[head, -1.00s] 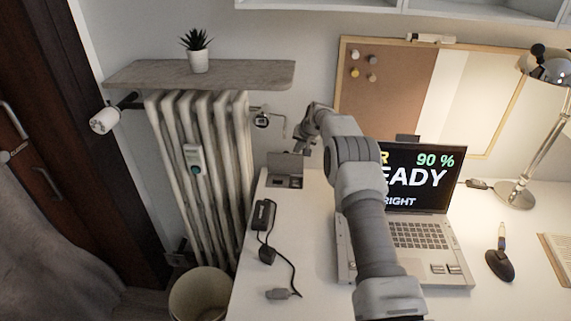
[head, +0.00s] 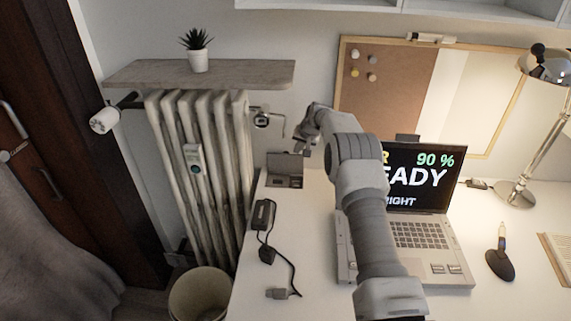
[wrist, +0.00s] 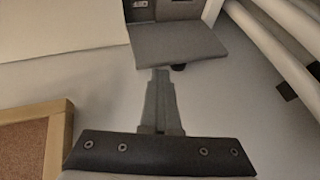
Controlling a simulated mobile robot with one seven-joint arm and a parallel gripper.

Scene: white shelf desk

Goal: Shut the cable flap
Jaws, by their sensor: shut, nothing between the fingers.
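The cable flap (head: 287,158) is a grey plate standing raised at the back of a socket box (head: 284,182) in the desk's far left corner. In the wrist view the flap (wrist: 178,46) is a flat grey panel with a small dark piece at its edge, and part of the box with sockets (wrist: 160,9) shows beyond it. My gripper (head: 302,145) is shut and empty, behind and to the right of the flap. In the wrist view the fingertips (wrist: 162,72) are just short of the flap's edge; whether they touch it is unclear.
The radiator (head: 200,170) and wooden shelf (head: 200,74) with a plant are left of the box. The corkboard (head: 385,72) is on the wall at right. The laptop (head: 425,185) stands under my arm. A cabled adapter (head: 263,214) lies in front of the box.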

